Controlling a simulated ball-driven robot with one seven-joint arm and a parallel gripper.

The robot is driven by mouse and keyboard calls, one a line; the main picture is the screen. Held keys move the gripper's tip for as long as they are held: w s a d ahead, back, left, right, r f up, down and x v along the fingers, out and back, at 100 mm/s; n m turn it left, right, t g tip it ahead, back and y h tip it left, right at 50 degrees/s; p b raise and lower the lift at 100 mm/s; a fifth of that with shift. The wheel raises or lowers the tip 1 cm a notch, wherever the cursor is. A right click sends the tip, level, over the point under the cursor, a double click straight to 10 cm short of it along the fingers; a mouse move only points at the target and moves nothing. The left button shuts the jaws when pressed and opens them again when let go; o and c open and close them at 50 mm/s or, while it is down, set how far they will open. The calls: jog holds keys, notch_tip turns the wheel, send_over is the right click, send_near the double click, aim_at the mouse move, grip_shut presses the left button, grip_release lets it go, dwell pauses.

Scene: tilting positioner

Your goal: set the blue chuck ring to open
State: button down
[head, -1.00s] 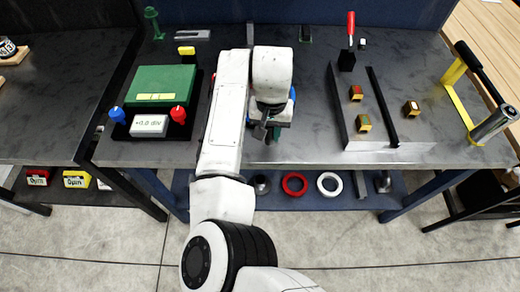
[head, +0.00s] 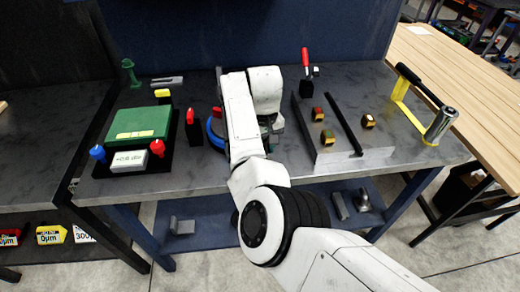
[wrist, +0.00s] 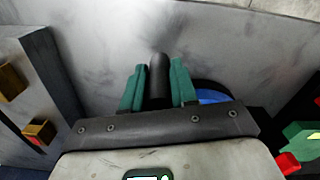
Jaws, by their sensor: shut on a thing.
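The blue chuck ring (head: 215,134) shows as a partial arc left of my arm in the head view. The rest of it is hidden behind the arm. In the wrist view a piece of the blue ring (wrist: 212,97) shows right of the fingers, partly covered by my gripper body. My gripper (wrist: 159,76) has green fingers on both sides of a dark round-ended handle (wrist: 159,80) and is shut on it. Where the handle joins the ring is hidden. In the head view my arm hides most of the gripper.
A green-topped box (head: 138,124) with blue and red knobs stands left. A black block with a red top (head: 192,126) stands close left of the ring. A grey plate (head: 325,140) with several small blocks lies right. Bare bench lies between.

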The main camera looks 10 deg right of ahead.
dwell(0.3)
jog(key=c, duration=0.9)
grip_release()
notch_tip(320, 180, up, 11)
jog(key=shift+w+f+b, duration=0.1)
jog(key=shift+b, duration=0.6)
